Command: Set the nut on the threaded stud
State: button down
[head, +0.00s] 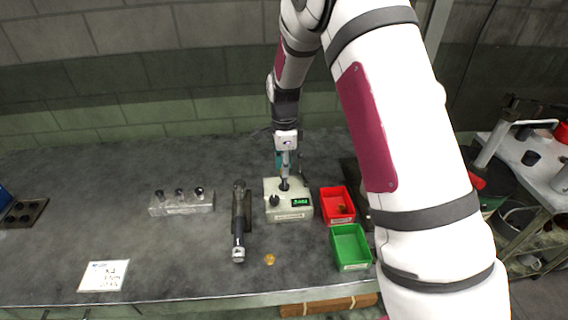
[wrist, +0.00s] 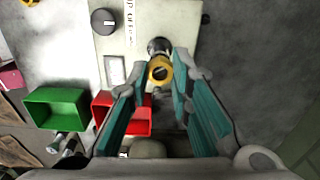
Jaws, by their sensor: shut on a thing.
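The brass nut (wrist: 160,69) shows between my fingertips in the wrist view. My gripper (wrist: 162,66) has teal fingers and is shut on the nut. A dark round post (wrist: 158,46), seemingly the threaded stud, shows just beyond the nut on the pale box (wrist: 135,20). Nut and post look close together there; I cannot tell whether they touch. In the head view the pale box (head: 290,213) has a knob and a lit green display. My gripper (head: 284,178) points down over its top, and the nut is too small to make out.
A red bin (head: 338,221) and a green bin (head: 351,262) stand right of the box. A dark tool (head: 239,215) and a block with several dark pieces (head: 181,209) stand left. A small brass piece (head: 269,259) lies in front. The table's left front is mostly clear.

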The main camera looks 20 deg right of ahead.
jog(key=shift+f, duration=0.4)
jog(key=c, duration=1.4)
grip_release()
jog(key=shift+o, duration=0.2)
jog(key=shift+r, duration=0.1)
notch_tip(320, 180, up, 12)
